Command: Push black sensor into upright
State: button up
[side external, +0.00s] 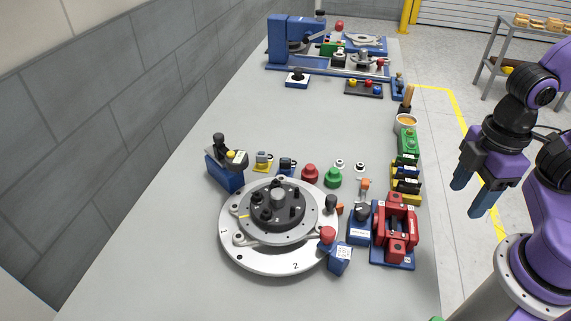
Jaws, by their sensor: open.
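My gripper (471,201), with two blue fingers, is open and empty. It hangs to the right of the table, apart from every part on it. A round grey fixture (237,256) with a black hub (277,206) and several black pegs sits on the near part of the table. A blue stand with a black piece on top (220,143) is at the fixture's upper left. A small blue block with a black part (287,164) is behind the fixture. I cannot tell which black piece is the sensor, or which part is the upright.
A red clamp on a blue base (394,233) and a blue box with a black knob (359,229) stand right of the fixture. Red and green knobs (333,177) are behind it. A blue machine (290,40) is at the far end. The table's middle (220,105) is clear.

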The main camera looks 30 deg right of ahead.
jog(key=shift+w+a, duration=0.1)
jog(key=c, duration=0.5)
jog(key=m, duration=0.2)
send_near(285, 159)
jog(key=shift+a+f, duration=0.15)
jog(key=shift+f, duration=0.05)
jog(key=shift+w+f, duration=0.15)
jog(key=shift+f, duration=3.95)
